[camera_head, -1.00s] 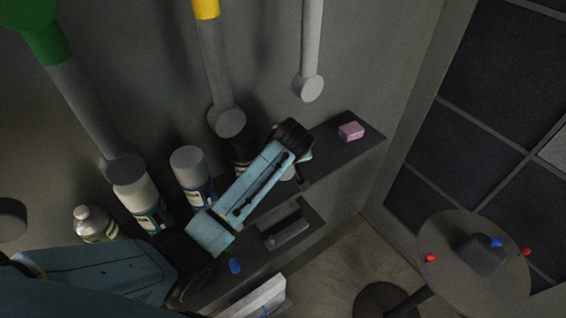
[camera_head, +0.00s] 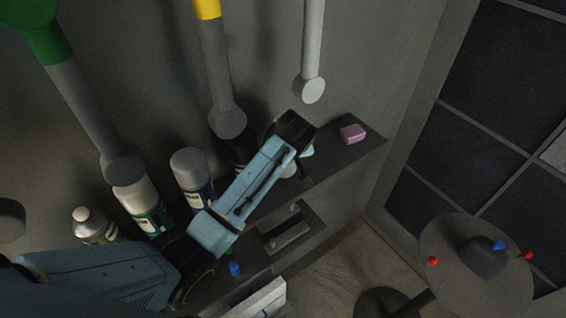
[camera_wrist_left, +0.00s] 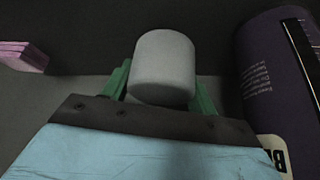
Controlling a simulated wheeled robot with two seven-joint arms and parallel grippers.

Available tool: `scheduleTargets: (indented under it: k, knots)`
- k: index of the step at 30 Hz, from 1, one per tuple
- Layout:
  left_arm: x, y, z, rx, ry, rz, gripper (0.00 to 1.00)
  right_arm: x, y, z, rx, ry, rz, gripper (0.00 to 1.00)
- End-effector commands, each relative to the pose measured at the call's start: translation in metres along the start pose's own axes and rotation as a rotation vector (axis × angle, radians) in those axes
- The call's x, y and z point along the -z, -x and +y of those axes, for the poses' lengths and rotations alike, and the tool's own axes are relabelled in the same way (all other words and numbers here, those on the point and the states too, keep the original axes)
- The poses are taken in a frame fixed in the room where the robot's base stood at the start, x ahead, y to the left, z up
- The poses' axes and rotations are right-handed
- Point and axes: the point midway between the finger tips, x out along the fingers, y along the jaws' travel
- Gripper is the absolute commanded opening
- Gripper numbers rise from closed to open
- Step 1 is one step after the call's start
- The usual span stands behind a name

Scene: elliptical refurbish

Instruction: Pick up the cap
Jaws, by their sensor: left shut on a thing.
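The cap (camera_wrist_left: 164,68) is a pale grey, short cylinder in the left wrist view, between the two green fingers of my left gripper (camera_wrist_left: 161,92). The fingers are shut on it, one at each side. Whether it is clear of the surface beneath cannot be told. In the head view, a small pale rounded thing (camera_head: 289,171) shows beside my left wrist, perhaps the cap, mostly covered by the arm. The left fingertips are hidden there. My right gripper is not seen.
A purple bottle (camera_wrist_left: 276,75) stands close on the right in the wrist view. A pink block (camera_head: 352,134) lies on the dark shelf (camera_head: 350,155). Several bottles, including a white-capped one (camera_head: 188,165), stand along the wall. A round table (camera_head: 450,270) is at lower right.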

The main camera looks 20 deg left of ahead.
Motion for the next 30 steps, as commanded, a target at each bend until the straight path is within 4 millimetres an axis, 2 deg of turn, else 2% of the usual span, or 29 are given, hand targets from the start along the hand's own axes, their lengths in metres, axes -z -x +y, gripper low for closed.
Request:
scheduleTargets:
  k: [2,3,18,24,30]
  knots:
    - [0.008,0.013,0.002,-0.006,0.003,0.004,0.4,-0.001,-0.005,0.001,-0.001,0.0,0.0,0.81]
    - [-0.003,0.015,0.002,-0.004,-0.002,-0.002,0.4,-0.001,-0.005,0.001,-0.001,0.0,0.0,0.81]
    - [-0.101,0.07,0.001,-0.004,0.0,-0.003,0.4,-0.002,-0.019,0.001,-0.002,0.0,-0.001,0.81]
    - [-0.129,0.087,0.0,-0.002,0.001,-0.002,0.4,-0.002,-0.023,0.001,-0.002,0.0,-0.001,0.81]
    - [-0.145,0.097,0.0,-0.001,0.001,0.0,0.4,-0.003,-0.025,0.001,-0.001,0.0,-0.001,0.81]
